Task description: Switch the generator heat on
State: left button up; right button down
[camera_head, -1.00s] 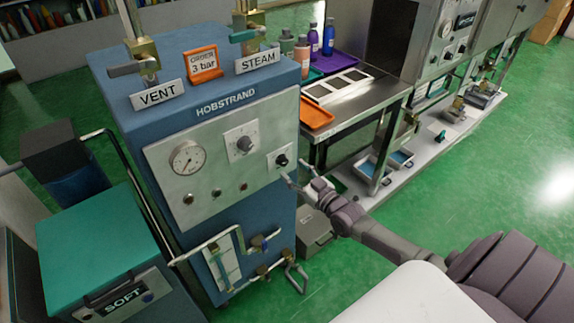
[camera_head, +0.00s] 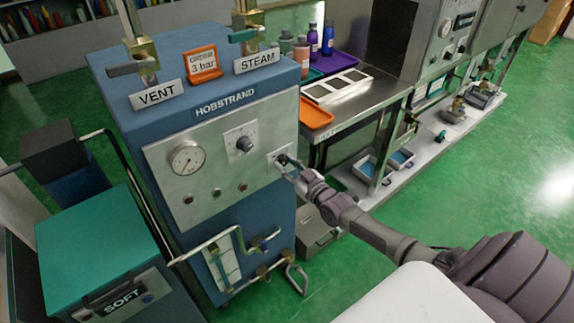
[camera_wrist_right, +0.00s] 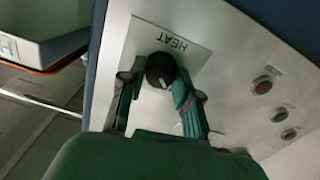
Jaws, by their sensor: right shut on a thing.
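The blue generator (camera_head: 235,115), marked HOBSTRAND, has a light metal front panel (camera_head: 218,175). My left gripper is not in view.
The panel also carries a gauge (camera_head: 186,158), a middle knob (camera_head: 243,143) and small buttons (camera_head: 216,193). Pipes and valves (camera_head: 262,243) jut out below. A steel table (camera_head: 345,118) with an orange tray (camera_head: 316,112) stands close to the right. Green floor is clear at the right.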

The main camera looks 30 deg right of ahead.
jog(key=shift+m, duration=0.3)
jog(key=m+b, duration=0.1)
jog(key=m, duration=0.2)
jog(key=shift+m, duration=0.4)
jog(key=m+b, duration=0.1)
jog(key=m, duration=0.3)
jog(key=shift+f, duration=0.1)
jog(key=m+b, duration=0.1)
jog(key=m, duration=0.4)
jog(key=shift+d+m+b, duration=0.1)
jog(key=shift+m+b, duration=0.9)
jog(key=shift+m, duration=1.2)
jog(key=c, duration=0.8)
grip_release()
